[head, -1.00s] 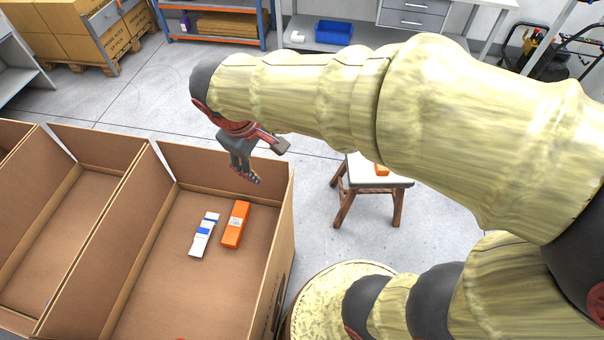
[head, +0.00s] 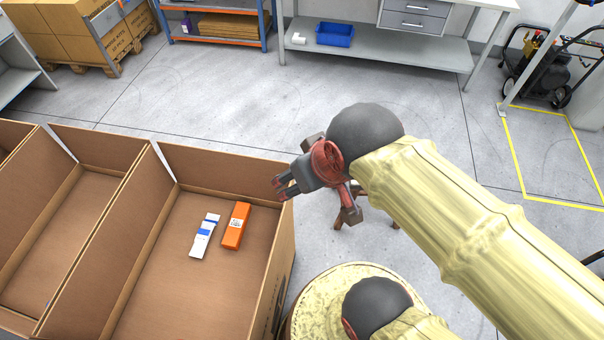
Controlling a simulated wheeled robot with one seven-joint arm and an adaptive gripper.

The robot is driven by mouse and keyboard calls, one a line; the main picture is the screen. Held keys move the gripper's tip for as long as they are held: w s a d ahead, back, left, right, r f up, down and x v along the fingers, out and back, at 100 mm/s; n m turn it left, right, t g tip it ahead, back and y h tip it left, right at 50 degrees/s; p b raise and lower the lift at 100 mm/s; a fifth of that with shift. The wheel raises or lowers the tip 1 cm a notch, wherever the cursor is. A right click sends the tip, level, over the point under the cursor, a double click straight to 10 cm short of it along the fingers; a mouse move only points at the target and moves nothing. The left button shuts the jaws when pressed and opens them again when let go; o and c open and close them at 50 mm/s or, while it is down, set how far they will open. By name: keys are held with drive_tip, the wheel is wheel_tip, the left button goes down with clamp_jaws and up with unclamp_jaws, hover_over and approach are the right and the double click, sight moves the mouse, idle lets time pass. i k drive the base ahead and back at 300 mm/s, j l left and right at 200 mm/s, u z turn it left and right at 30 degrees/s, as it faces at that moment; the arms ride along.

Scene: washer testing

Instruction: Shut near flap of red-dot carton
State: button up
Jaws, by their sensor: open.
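A large open brown carton (head: 291,235) stands at the lower left, with its right wall near my arm. A second open carton (head: 60,130) stands to its left, and part of another shows at the left edge. I see no red dot on any of them, and their near sides run out of the picture, so no near flap shows. My gripper (head: 281,187) is open and empty, pointing left. It appears at the far right corner of the right carton; I cannot tell whether it touches the rim.
An orange box (head: 236,226) and a white and blue box (head: 205,236) lie in the right carton. A wooden stool (head: 372,192) is mostly hidden behind my gripper. A workbench (head: 380,50) with a blue bin (head: 335,34) stands at the back. Floor between is clear.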

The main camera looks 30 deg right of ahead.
sight(236, 174)
drive_tip(key=i+l+u, duration=0.25)
drive_tip(key=l, duration=0.4)
drive_tip(key=i+l+u, duration=0.1)
drive_tip(key=i+l, duration=0.15)
drive_tip(key=i+l+u, duration=0.15)
drive_tip(key=l, duration=0.3)
